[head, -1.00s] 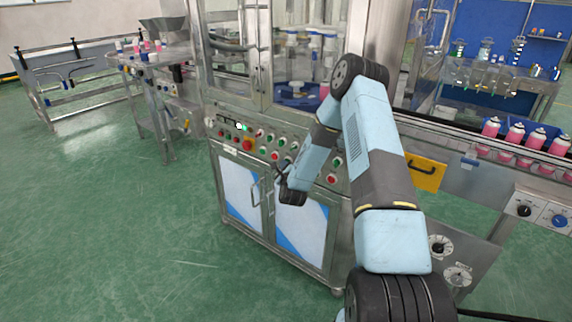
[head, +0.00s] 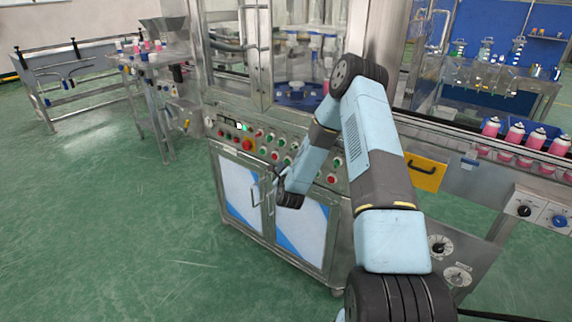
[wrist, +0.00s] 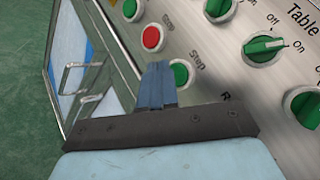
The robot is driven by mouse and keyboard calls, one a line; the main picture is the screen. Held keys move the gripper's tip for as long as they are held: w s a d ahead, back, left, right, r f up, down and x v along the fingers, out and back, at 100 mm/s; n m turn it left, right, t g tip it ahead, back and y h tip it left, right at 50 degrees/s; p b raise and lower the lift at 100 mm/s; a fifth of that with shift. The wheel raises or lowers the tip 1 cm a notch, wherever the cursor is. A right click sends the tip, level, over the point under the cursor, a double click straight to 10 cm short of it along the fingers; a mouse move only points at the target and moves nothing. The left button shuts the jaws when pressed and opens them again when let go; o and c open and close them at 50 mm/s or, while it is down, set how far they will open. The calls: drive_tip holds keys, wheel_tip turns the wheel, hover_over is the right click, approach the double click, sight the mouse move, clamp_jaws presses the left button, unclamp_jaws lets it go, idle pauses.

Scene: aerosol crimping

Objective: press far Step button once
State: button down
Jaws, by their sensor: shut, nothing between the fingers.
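The control panel (head: 262,142) runs along the machine's front and carries several red and green buttons. In the wrist view, a green button (wrist: 180,73) sits just right of my fingertips, by a label that seems to read "Step"; the fingers partly cover its left edge. A red button (wrist: 152,38) lies just beyond the fingertips. My gripper (wrist: 158,70) is shut and empty, pointing at the panel. In the head view, my gripper (head: 275,171) is at the panel's lower edge. I cannot tell whether it touches the panel.
Green rotary knobs (wrist: 265,47) lie to the right on the panel, near a "Table" label. Cabinet doors with a metal handle (head: 255,194) are below the panel. Pink cans (head: 514,134) stand on the conveyor at right. The green floor at left is clear.

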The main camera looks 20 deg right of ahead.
drive_tip(key=s+a, duration=0.1)
drive_tip(key=a, duration=0.1)
drive_tip(key=s+a, duration=0.2)
idle(0.4)
drive_tip(key=shift+w, duration=0.1)
idle(0.5)
wheel_tip(320, 180, up, 14)
drive_tip(key=a+n+g+y, duration=0.2)
drive_tip(key=n+y, duration=0.1)
drive_tip(key=n, duration=0.6)
drive_tip(key=s+r+n+g, duration=0.3)
drive_tip(key=s+r+n, duration=0.5)
drive_tip(key=r, duration=0.4)
drive_tip(key=s+d+r+n+g, duration=0.1)
drive_tip(key=s+r+n+g, duration=0.1)
drive_tip(key=s, duration=1.1)
drive_tip(key=s+d+r+n+g, duration=0.1)
drive_tip(key=s+r+n, duration=0.4)
drive_tip(key=s, duration=0.8)
drive_tip(key=s+r+n+g, duration=0.3)
drive_tip(key=s+r, duration=0.2)
drive_tip(key=s, duration=0.7)
drive_tip(key=shift+s+d+r+n+h, duration=0.3)
drive_tip(key=shift+s+d+r+n, duration=0.05)
drive_tip(key=shift+s+d+n, duration=0.05)
